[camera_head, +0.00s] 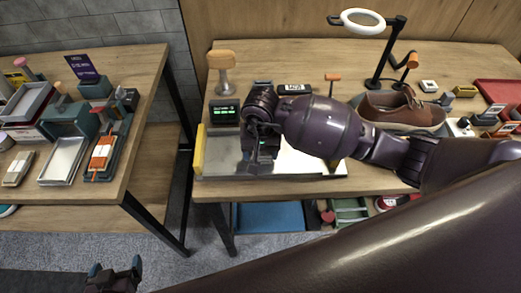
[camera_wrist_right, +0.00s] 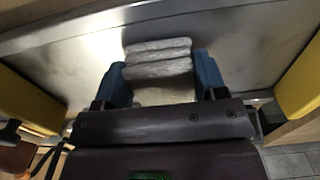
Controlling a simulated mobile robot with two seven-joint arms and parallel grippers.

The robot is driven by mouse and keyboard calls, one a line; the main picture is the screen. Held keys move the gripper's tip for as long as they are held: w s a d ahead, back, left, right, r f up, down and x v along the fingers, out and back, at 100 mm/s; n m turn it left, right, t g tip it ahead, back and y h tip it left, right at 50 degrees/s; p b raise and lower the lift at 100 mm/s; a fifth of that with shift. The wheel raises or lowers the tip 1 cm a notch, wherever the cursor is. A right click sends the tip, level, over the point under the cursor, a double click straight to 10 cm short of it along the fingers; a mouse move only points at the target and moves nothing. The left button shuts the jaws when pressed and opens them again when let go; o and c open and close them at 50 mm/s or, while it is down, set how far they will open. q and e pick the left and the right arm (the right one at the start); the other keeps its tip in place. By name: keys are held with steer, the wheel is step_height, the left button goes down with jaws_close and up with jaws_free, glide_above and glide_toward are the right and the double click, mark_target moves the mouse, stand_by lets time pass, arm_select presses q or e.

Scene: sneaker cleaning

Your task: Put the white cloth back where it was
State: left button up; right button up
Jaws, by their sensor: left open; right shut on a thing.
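The white cloth (camera_wrist_right: 158,55), greyish and folded in layers, shows between the blue fingertips of my right gripper (camera_wrist_right: 163,78) in the right wrist view. The right gripper is shut on it. The cloth is over a shiny metal plate (camera_wrist_right: 245,35); I cannot tell whether it touches it. In the head view my right gripper (camera_head: 262,152) is over the left part of this plate (camera_head: 312,163), and my arm hides the cloth. My left gripper (camera_head: 115,270) is open and empty at the lower left, over the floor, away from both tables.
Yellow blocks (camera_head: 199,150) flank the plate. A brown sneaker (camera_head: 402,108), a ring lamp (camera_head: 363,20), a wooden-topped stand (camera_head: 222,70) and a green-lit display (camera_head: 224,112) are on the same table. A left table (camera_head: 140,110) holds trays and boxes, with a gap between the tables.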

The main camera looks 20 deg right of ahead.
steer(key=shift+f, duration=0.15)
steer(key=o, duration=1)
steer(key=shift+r, duration=0.25)
step_height(320, 180, up, 12)
steer(key=shift+s+f, duration=0.1)
steer(key=shift+f, duration=0.05)
